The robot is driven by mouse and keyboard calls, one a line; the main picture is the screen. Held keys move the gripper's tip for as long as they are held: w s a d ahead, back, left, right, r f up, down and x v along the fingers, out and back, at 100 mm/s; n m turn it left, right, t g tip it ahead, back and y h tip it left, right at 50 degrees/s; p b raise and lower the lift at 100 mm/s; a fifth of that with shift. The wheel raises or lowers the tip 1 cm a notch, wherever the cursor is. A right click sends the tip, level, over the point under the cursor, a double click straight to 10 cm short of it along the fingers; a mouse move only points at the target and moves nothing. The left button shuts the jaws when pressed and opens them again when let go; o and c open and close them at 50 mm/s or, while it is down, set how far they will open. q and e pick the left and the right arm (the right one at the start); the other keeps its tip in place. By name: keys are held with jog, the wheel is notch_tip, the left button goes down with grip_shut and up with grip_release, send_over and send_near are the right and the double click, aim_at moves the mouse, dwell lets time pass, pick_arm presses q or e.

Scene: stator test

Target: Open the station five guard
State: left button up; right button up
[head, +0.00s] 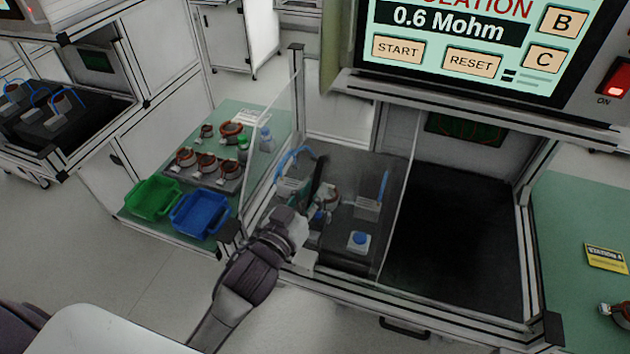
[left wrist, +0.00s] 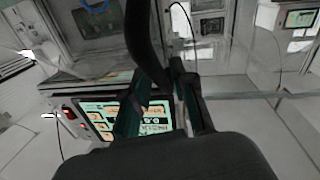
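The station in front of me has a clear guard panel (head: 398,215). Its right edge runs down the middle of the bay, with the left half behind it and the dark right half uncovered. My left gripper (head: 318,200) is at the left half of the bay, in front of the fixture. In the left wrist view my left gripper (left wrist: 165,85) has its two dark fingers on either side of a black curved bar (left wrist: 145,40), which looks like a handle. Whether the fingers press on it I cannot tell.
A screen (head: 455,45) reading 0.6 Mohm hangs above the bay. At left, a green table holds several copper-wound parts (head: 205,163), a green bin (head: 153,198) and a blue bin (head: 200,213). At right, a green table (head: 575,220) carries a yellow Station 4 sign (head: 606,257).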

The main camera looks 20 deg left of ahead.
pick_arm(q)
jog(key=shift+w+d, duration=0.15)
jog(key=shift+w, duration=0.55)
grip_shut()
